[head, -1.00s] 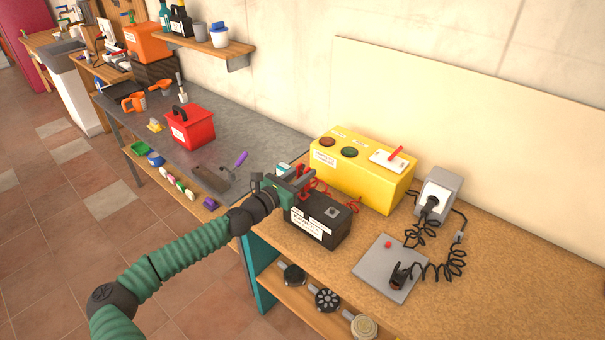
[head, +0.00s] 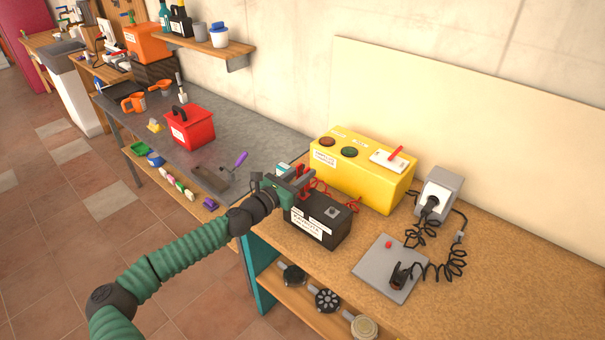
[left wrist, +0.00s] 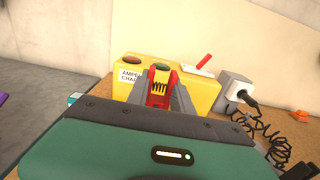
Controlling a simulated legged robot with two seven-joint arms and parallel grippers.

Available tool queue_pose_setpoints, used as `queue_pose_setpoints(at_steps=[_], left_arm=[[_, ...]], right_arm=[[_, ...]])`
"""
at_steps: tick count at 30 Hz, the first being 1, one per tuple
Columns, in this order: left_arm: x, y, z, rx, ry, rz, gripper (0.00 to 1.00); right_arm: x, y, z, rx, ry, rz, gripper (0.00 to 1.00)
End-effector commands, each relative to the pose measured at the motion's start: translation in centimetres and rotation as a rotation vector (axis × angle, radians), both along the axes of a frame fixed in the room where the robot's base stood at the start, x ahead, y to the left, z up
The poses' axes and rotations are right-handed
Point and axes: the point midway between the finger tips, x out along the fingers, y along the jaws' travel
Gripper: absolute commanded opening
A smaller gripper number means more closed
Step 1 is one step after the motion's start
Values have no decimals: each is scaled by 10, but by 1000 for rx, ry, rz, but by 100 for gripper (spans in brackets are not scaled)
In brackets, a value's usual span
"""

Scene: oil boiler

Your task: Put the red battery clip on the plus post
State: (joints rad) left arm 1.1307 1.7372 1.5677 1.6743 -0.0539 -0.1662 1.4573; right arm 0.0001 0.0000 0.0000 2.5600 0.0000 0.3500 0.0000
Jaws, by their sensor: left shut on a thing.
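My left gripper (head: 300,183) is shut on the red battery clip (left wrist: 158,88), which shows between the two fingers in the left wrist view. In the head view the gripper and clip are over the left part of the black battery (head: 318,222). The plus post is hidden behind the gripper, so I cannot tell whether the clip touches it. A grey post (head: 332,211) shows on the right part of the battery top. A red cable (head: 322,186) runs from near the clip toward the yellow charger (head: 362,170). My right gripper is not in view.
The yellow charger stands just behind the battery, with a red lever (head: 395,153) on top. To the right are a grey plate (head: 390,268) with a black plug and a grey socket box (head: 438,188) with coiled black cord. A red box (head: 190,128) stands on the grey bench.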

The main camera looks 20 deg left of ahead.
Motion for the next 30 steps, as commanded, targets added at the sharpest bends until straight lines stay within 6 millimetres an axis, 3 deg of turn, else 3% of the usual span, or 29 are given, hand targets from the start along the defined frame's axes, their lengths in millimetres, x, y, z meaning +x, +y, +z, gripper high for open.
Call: queue_pose_setpoints(at_steps=[26, 27, 30], left_arm=[[0, 0, -28, -1, 0, 0, 0], [0, 0, -26, -1, 0, 0, 32], [0, 0, -26, -1, 0, 0, 45]], right_arm=[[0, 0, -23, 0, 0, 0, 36], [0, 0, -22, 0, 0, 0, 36], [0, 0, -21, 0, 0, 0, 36]])
